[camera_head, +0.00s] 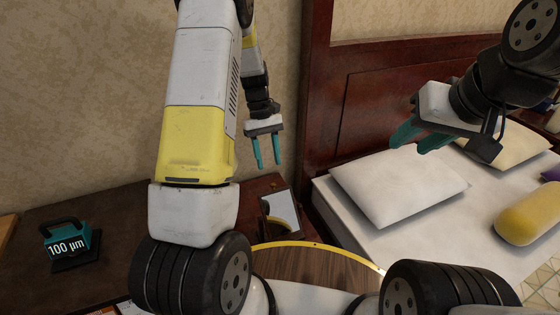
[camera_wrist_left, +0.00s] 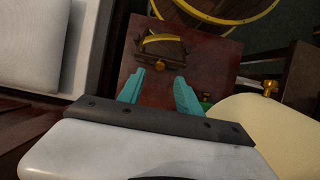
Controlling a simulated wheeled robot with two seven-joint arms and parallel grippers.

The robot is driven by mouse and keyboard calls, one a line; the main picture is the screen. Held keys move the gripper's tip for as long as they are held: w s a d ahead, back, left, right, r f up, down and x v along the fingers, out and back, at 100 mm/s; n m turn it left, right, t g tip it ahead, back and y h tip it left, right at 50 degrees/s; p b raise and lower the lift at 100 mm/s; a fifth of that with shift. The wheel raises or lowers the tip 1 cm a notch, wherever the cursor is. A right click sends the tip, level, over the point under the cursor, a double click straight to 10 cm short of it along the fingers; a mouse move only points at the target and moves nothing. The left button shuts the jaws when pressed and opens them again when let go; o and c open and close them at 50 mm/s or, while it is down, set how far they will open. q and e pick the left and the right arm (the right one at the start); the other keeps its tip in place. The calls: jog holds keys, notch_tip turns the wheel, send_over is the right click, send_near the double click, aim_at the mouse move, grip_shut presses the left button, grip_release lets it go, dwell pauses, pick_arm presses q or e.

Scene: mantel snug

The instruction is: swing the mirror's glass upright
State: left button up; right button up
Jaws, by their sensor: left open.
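The mirror (camera_head: 283,210) stands on a small dark reddish wooden table beside the bed, its pale glass tilted in a dark frame. In the left wrist view, a wooden piece with a brass-coloured bar and knob (camera_wrist_left: 162,50), seemingly the mirror from above, lies beyond the fingertips. My left gripper (camera_head: 268,152) points down above the mirror, open and empty, apart from it. Its teal fingers also show in the left wrist view (camera_wrist_left: 160,88). My right gripper (camera_head: 420,136) hangs over the bed, away from the mirror; its finger gap is unclear from this angle.
A round wooden top with a yellow rim (camera_head: 313,245) stands in front of the mirror. The bed with a white pillow (camera_head: 398,187) and a yellow bolster (camera_head: 530,213) is to the right. A teal block marked 100 µm (camera_head: 68,246) sits on a dark surface at left.

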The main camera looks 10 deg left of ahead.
pick_arm(q)
jog(key=x, duration=0.6)
jog(key=shift+s+f, duration=0.1)
jog(key=shift+f, duration=0.05)
jog(key=shift+c, duration=0.2)
grip_shut()
dwell(1.1)
